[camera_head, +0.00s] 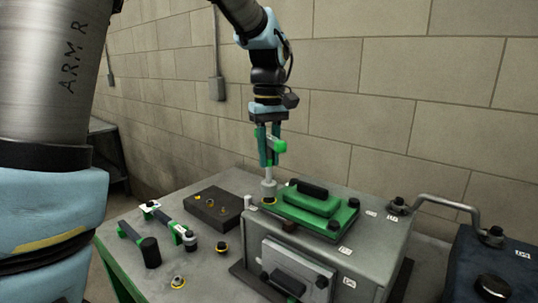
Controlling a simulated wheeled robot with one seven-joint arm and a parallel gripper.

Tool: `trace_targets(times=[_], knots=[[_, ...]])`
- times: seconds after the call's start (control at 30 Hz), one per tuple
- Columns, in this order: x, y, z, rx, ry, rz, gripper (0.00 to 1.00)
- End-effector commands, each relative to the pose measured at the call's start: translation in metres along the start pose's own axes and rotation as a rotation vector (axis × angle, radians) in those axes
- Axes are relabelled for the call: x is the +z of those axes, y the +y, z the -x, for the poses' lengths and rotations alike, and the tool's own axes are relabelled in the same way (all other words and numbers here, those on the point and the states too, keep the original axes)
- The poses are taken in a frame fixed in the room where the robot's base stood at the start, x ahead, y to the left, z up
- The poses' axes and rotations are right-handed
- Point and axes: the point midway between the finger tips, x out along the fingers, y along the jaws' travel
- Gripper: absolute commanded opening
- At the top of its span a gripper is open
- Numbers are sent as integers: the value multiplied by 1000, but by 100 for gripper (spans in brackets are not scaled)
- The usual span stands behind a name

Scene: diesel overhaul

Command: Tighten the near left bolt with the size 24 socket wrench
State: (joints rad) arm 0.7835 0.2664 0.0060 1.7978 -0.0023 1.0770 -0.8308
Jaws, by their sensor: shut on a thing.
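My gripper (268,158) points straight down over the left end of the green cover (309,207) on the grey engine block. It is shut on a green-handled socket wrench (268,178), whose pale shaft hangs upright below the fingers. The wrench's lower end, with a yellow band, stands at the cover's left corner. Any bolt beneath it is hidden, and I cannot tell whether the socket is seated on one. A dark bolt (334,225) shows at the cover's near right corner, another (353,202) at the far right. The wrench's size mark is not readable.
Other green-and-dark tools (183,232) lie on the left of the bench, beside a dark holder block (215,206) and small yellow-ringed parts. A bent metal pipe (440,198) rises at the right. A block wall stands behind the bench.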

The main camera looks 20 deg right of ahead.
Motion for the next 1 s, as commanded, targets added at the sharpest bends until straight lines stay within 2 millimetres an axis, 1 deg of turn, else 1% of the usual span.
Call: trace_targets(times=[0.3,0.5,0.63,0.87,1.0], knots=[[0,0,0,0,1,280,0],[0,0,0,0,0,425,0],[0,0,0,0,0,456,0],[0,0,0,0,0,455,0],[0,0,-3,0,0,454,0]])
